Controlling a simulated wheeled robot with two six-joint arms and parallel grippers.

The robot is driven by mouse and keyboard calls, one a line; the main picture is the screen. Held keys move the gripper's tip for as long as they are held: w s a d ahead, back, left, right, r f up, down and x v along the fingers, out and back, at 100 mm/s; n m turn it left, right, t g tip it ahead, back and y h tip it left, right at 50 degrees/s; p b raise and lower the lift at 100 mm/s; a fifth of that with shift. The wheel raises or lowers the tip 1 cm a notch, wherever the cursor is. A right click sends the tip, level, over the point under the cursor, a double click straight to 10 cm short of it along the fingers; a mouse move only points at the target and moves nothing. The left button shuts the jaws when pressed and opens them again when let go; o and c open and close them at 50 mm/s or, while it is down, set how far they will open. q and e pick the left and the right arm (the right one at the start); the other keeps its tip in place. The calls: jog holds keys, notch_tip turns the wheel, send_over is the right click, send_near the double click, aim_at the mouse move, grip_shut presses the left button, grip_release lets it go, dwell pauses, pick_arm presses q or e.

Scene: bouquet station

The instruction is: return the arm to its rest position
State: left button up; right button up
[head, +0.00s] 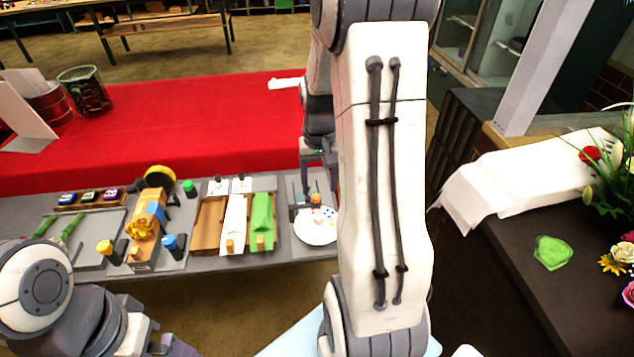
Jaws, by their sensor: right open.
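My right arm (385,190) rises large through the middle of the head view and reaches forward over the grey station table. Its gripper (318,178) points down above the table's right part, near a white round plate (316,232) with coloured spots. The jaws are open and partly hidden behind the arm. I see nothing held between them. My left arm (60,300) is folded at the bottom left; its gripper fingers do not show.
A red-covered table (200,125) stands behind. On the right, a dark counter (520,280) bears flowers (610,262), white paper (520,178) and a green piece (553,252).

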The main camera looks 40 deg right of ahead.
jog(key=s+a+r+n, duration=0.2)
jog(key=a+r+n, duration=0.15)
jog(key=a, duration=0.75)
jog(key=s+a+r+n, duration=0.2)
jog(key=a+n, duration=0.2)
jog(key=a, duration=0.7)
jog(key=s+a+r+n+y, duration=0.1)
jog(key=s+a+n, duration=0.5)
jog(key=s+a, duration=0.3)
jog(key=s, duration=0.3)
jog(key=shift+s, duration=0.35)
jog(key=shift+r, duration=0.1)
jog(key=shift+c, duration=0.4)
